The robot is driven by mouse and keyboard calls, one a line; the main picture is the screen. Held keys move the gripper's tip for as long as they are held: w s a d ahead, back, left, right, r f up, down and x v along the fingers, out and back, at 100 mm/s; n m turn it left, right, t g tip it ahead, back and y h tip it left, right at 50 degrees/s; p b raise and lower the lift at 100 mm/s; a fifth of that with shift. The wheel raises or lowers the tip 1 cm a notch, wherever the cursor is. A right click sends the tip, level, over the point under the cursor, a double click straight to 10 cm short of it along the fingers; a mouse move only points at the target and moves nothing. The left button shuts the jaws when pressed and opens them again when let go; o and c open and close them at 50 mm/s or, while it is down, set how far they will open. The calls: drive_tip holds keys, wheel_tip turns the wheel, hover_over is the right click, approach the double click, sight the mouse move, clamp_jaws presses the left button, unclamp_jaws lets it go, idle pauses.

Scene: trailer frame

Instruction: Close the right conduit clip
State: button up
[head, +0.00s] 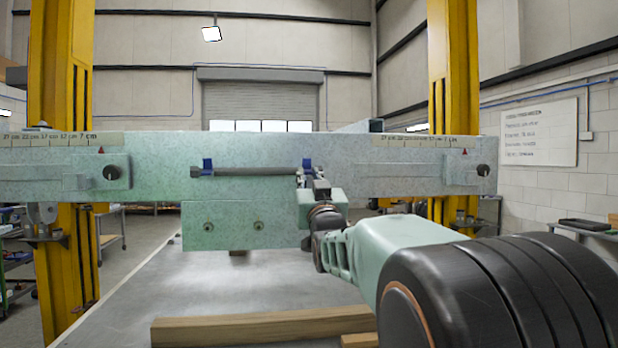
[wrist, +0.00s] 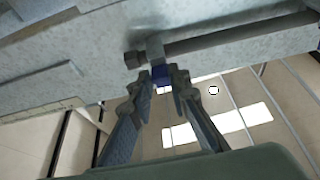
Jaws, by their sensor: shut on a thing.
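The right conduit clip (head: 307,163) is a small blue clip at the right end of a dark grey conduit (head: 250,171) on the front of the pale green-grey beam. The left conduit clip (head: 207,166), also blue, stands upright near the conduit's other end. My gripper (head: 310,181) is at the right clip, in front of the beam. In the wrist view, my gripper's fingertips (wrist: 163,82) are shut on the blue part of the right clip (wrist: 161,74), beside the conduit (wrist: 230,36). The fingers hide part of the clip, and I cannot tell whether it is latched.
The beam (head: 400,150) spans the view between two yellow posts (head: 60,90). A plate (head: 220,226) with two bolts hangs below the conduit. Dark round knobs (head: 112,172) stick out at both beam ends. Wooden blocks (head: 260,327) lie below on the grey surface.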

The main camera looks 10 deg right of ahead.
sight(307, 159)
drive_tip(key=shift+r, duration=0.15)
clamp_jaws()
